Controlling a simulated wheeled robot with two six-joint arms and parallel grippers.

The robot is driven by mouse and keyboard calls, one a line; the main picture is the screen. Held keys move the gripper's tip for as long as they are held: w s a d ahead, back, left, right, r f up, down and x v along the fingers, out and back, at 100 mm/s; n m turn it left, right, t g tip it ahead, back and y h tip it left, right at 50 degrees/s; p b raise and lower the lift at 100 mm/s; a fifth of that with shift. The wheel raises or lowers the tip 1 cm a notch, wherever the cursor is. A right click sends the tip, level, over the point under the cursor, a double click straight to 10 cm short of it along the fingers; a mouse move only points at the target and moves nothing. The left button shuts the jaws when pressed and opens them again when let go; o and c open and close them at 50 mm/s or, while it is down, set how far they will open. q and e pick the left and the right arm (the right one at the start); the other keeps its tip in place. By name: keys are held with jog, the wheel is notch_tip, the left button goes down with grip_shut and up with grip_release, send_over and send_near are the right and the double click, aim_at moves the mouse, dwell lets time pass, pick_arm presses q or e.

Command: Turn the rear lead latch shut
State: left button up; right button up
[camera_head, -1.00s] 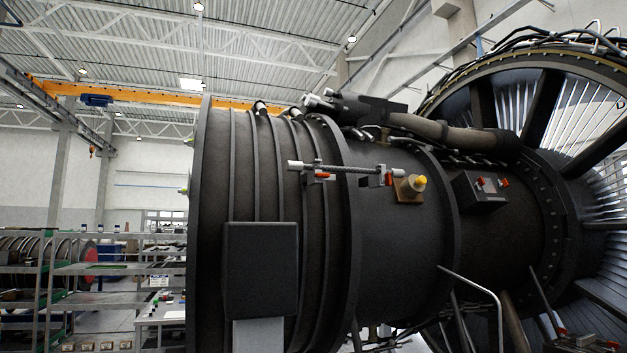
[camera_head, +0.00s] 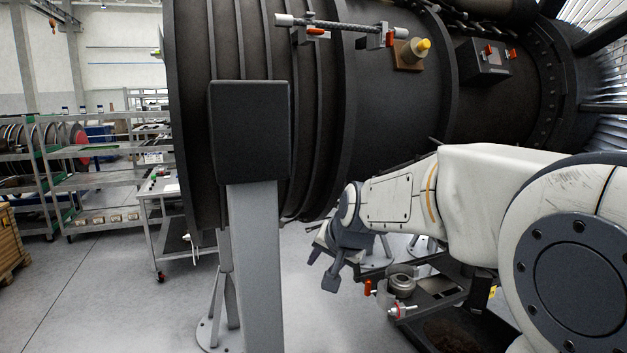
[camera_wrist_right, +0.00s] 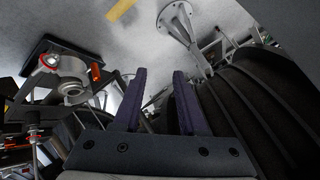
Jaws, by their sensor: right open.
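A braided lead (camera_head: 345,26) runs along the upper side of the dark engine casing. Two latches with red-orange handles sit on it, a left latch (camera_head: 317,32) and a right latch (camera_head: 389,41). The pictures do not settle which is the rear one, or how far either is turned. My right gripper (camera_head: 323,270) is low beside the engine's underside, well below the lead. In the wrist view the right gripper (camera_wrist_right: 159,85) is open, with nothing between its fingers. My left gripper is out of view.
A grey post with a black box (camera_head: 250,130) stands in front of the engine. A yellow-capped fitting (camera_head: 422,45) and a box with red latches (camera_head: 486,60) are further right. A tray with parts (camera_head: 460,330) lies below my right arm. Open floor (camera_head: 110,300) is at left.

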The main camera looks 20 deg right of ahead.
jog(key=w+d+r+m+t, duration=0.1)
jog(key=w+r+m+t, duration=0.1)
jog(key=r, duration=0.7)
jog(key=w+d+r+m+t, duration=0.1)
jog(key=d+r+m+t, duration=0.15)
jog(key=r, duration=0.65)
jog(key=m+t, duration=0.5)
send_near(317, 31)
jog(key=w+p, duration=0.4)
jog(key=w, duration=0.4)
jog(key=shift+w, duration=0.2)
jog(key=shift+f, duration=0.1)
grip_shut()
